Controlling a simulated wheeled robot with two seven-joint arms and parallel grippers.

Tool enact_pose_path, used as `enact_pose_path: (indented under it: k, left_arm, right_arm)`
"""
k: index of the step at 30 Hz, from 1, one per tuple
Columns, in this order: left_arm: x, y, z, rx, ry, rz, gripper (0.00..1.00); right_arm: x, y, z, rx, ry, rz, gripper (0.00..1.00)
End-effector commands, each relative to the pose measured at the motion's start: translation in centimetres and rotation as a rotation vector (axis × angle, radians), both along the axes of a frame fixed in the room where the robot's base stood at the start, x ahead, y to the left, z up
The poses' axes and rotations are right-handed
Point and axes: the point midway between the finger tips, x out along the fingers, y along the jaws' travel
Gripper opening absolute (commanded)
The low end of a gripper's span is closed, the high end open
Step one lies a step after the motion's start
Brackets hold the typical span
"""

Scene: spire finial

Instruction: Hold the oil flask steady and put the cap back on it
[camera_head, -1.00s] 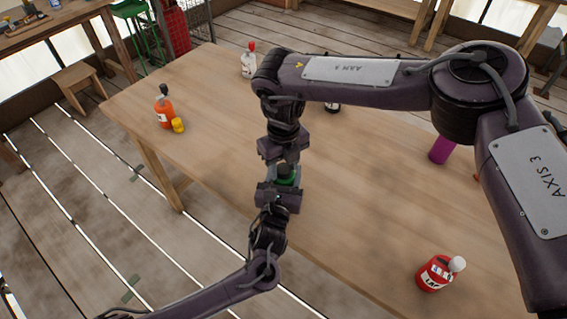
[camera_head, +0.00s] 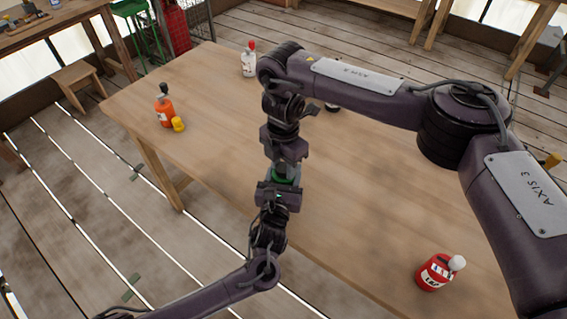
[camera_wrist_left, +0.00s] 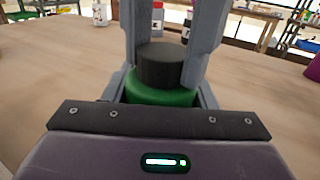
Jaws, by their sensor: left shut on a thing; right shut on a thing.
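The green oil flask (camera_wrist_left: 160,97) is between the jaws of my left gripper (camera_head: 281,184), which is shut on it from the near side. A black cap (camera_wrist_left: 160,66) shows directly above the green body in the left wrist view. Grey fingers of my right gripper (camera_head: 284,164) come down from above on both sides of the cap and are shut on it. The cap looks in line with the flask and meets it in this view. Whether it is seated is hidden. In the head view the flask is mostly covered by the two grippers.
The wooden table (camera_head: 215,100) carries an orange bottle (camera_head: 164,110) with a yellow item (camera_head: 178,124) at left, a white bottle with a red top (camera_head: 249,62) at the back, and a red bottle (camera_head: 434,273) at lower right. The table between them is mostly clear.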

Motion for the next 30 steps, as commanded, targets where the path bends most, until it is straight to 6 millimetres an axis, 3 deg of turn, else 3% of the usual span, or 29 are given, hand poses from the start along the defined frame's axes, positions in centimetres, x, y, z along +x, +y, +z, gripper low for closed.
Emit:
enact_pose_path:
  k: [5,6,11,22,30]
  left_arm:
    - [0.0,-0.1,0.0,0.0,0.0,-0.001,0.0]
    - [0.0,-0.1,0.0,0.0,0.0,-0.001,0.0]
    - [0.0,-0.1,0.0,0.0,0.0,-0.001,0.0]
    - [0.0,0.0,0.0,0.0,0.0,-0.001,0.0]
    - [0.0,0.0,0.0,0.0,0.0,-0.001,0.0]
  right_arm:
    - [0.0,0.0,0.0,0.001,-0.001,-0.018,0.07]
    - [0.0,0.0,0.0,0.001,-0.001,-0.017,0.39]
    - [0.0,0.0,0.0,0.001,-0.001,-0.015,0.59]
    - [0.1,0.0,0.7,0.0,-0.004,-0.013,0.59]
    - [0.2,0.0,6.0,-0.001,-0.009,-0.012,0.59]
